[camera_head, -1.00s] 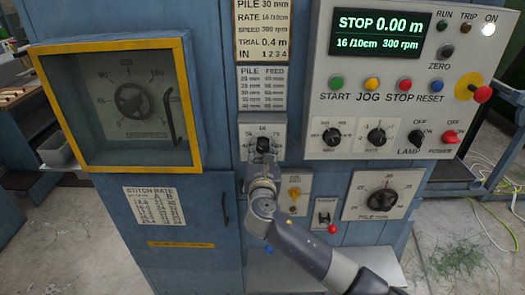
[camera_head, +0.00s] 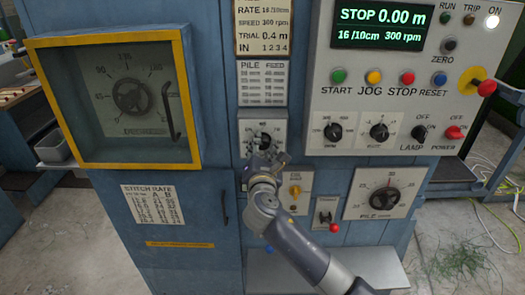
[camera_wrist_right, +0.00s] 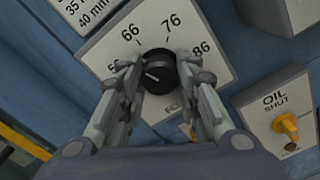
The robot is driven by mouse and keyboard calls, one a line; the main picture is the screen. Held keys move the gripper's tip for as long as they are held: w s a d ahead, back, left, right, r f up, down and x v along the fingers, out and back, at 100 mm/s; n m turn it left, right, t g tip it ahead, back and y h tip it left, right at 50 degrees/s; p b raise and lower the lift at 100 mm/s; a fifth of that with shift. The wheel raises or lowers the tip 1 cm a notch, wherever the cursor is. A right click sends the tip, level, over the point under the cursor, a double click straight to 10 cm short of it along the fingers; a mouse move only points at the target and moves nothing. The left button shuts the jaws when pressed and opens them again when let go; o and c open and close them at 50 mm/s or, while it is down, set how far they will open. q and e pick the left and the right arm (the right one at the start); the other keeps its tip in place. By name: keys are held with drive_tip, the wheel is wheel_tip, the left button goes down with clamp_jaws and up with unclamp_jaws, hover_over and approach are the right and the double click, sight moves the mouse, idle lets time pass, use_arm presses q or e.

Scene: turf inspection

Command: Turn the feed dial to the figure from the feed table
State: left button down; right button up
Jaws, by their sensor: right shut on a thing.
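The feed dial (camera_head: 264,140) is a black knob on a pale plate in the middle of the blue cabinet. In the right wrist view the knob (camera_wrist_right: 160,68) shows between the fingers, with 66, 76 and 86 around it. A figure at the left is partly hidden by a finger.
A yellow oil lever (camera_head: 295,192) and a toggle with a red knob (camera_head: 326,216) sit close to the right of my arm. The pile dial (camera_head: 387,195) is farther right. A control panel with buttons (camera_head: 373,77) and a yellow-framed window (camera_head: 118,100) flank the dial.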

drive_tip(key=shift+m+b, duration=0.85)
drive_tip(key=shift+m, duration=1.25)
drive_tip(key=o, duration=1.1)
drive_tip(key=shift+c, duration=0.2)
drive_tip(key=shift+s, duration=0.1)
drive_tip(key=s, duration=1.1)
drive_tip(key=shift+s, duration=0.4)
